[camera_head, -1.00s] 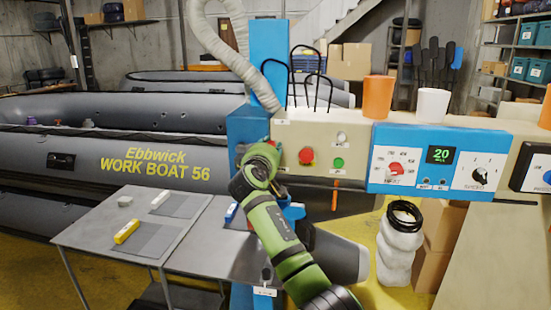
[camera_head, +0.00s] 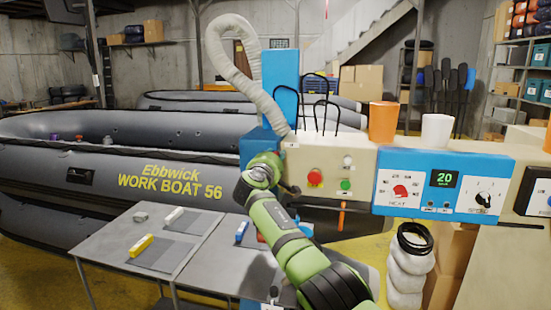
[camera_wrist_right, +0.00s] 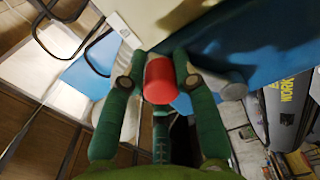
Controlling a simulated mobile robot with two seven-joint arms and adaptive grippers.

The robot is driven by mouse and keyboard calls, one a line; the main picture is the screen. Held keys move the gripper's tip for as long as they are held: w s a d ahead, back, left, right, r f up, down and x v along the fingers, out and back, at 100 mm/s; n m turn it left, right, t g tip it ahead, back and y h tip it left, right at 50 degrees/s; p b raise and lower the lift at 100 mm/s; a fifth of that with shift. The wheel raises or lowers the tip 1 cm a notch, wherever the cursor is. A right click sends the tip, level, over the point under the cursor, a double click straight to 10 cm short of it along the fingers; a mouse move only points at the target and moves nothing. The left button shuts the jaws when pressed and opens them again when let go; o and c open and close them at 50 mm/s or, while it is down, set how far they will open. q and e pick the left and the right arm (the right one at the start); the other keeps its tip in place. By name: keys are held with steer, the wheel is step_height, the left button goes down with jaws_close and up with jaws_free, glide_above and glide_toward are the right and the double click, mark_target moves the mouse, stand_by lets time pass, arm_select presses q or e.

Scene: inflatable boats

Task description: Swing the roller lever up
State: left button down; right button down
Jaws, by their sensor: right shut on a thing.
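The roller lever shows as a red cylindrical grip (camera_wrist_right: 160,82) in the right wrist view, between my green fingers. My right gripper (camera_head: 260,172) is shut on this grip, at the left end of the cream control panel (camera_head: 330,158). In the head view the gripper and arm hide the grip, and the lever's shaft cannot be made out. The gripper also shows in the right wrist view (camera_wrist_right: 160,84). My left gripper is in neither view.
An orange handle (camera_head: 341,216) hangs under the panel, right of my arm. A grey table (camera_head: 110,245) with small blocks stands left; a grey boat (camera_head: 60,150) lies behind.

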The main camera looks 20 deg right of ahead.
steer(key=shift+r, duration=0.5)
steer(key=c, duration=1.2)
jaws_free()
steer(key=shift+o, duration=1.1)
steer(key=shift+w+f, duration=0.1)
steer(key=shift+w+d+f, duration=0.1)
steer(key=shift+w+f, duration=0.05)
steer(key=shift+f, duration=0.15)
steer(key=v, duration=1.2)
